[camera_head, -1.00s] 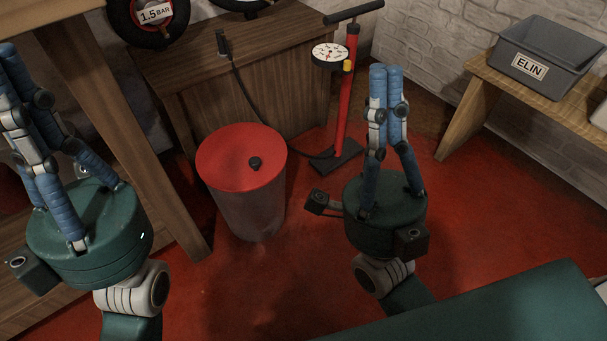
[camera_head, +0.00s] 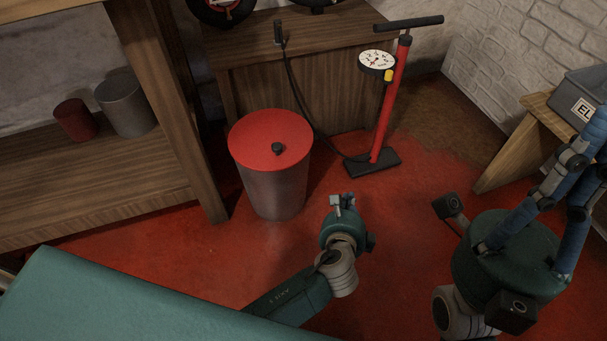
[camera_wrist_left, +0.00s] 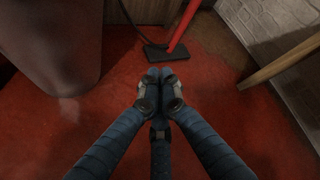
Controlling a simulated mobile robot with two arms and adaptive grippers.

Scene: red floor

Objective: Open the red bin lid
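The red lid (camera_head: 262,132) with a black knob (camera_head: 278,148) lies flat on the grey bin (camera_head: 274,190), closed. My left gripper (camera_head: 343,222) is to the right of the bin and nearer to me, apart from it. That view shows the bin's side (camera_wrist_left: 55,45) at the upper left; the lid is not visible there. My right gripper (camera_head: 585,165) is at the far right, its fingertips cut off.
A red floor pump (camera_head: 387,115) with a black base stands behind and right of the bin. A wooden shelf (camera_head: 100,175) with a red pot (camera_head: 75,120) and grey pot (camera_head: 125,107) is at left. A wooden bench (camera_head: 530,135) is at right. Floor before the bin is clear.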

